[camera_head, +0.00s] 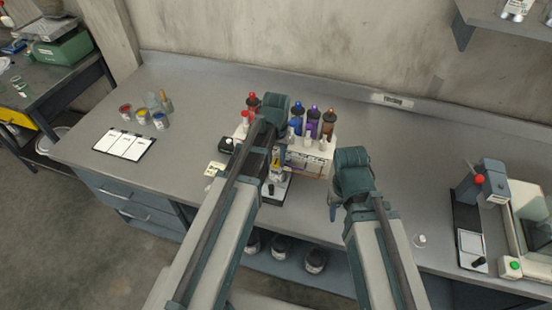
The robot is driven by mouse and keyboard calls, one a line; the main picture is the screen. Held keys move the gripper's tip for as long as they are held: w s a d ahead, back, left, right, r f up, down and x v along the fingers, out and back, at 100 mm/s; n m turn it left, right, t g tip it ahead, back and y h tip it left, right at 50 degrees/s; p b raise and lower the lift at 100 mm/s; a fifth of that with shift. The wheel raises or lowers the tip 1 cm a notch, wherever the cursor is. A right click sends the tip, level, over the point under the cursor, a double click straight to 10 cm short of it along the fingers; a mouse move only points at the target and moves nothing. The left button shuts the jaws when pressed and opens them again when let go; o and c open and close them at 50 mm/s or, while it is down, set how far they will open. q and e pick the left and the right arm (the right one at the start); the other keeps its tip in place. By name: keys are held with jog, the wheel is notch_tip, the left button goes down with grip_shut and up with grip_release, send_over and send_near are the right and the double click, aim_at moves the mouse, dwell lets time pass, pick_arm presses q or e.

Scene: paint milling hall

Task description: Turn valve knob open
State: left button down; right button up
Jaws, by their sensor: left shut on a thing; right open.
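A paint dispenser (311,158) with a white body stands at the middle of the bench. Red, blue, purple and brown bottles stand along its top. My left gripper (276,158) is at the left part of the dispenser's front, below its teal wrist. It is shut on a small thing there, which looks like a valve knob. My own arm hides most of it, so the knob's angle cannot be told. My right gripper (334,206) is open and empty, to the right of the dispenser and apart from it, over the bench's front part.
Several small paint pots (142,116) and a white chart (124,144) lie at the left of the bench. A device with a red knob (479,179) and a machine with a green button (514,265) stand at the right. The bench between dispenser and device is mostly clear.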

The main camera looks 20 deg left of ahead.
aim_at(276, 162)
dwell(0.5)
pick_arm(q)
jog(key=c, duration=0.5)
grip_release()
jog(key=shift+c, duration=0.2)
jog(key=shift+r, duration=0.1)
notch_tip(276, 162, up, 14)
jog(key=p, duration=1.3)
jog(key=shift+f+p, duration=0.2)
jog(key=shift+p, duration=0.2)
jog(key=s+d+f+m+y+b, duration=0.1)
jog(key=s+d+f+m+b, duration=0.2)
jog(key=s+d+f+b, duration=0.8)
jog(key=s+f+b, duration=0.1)
jog(key=s+b, duration=0.1)
jog(key=s, duration=0.1)
jog(key=shift+s+f, duration=0.2)
jog(key=shift+f, duration=0.2)
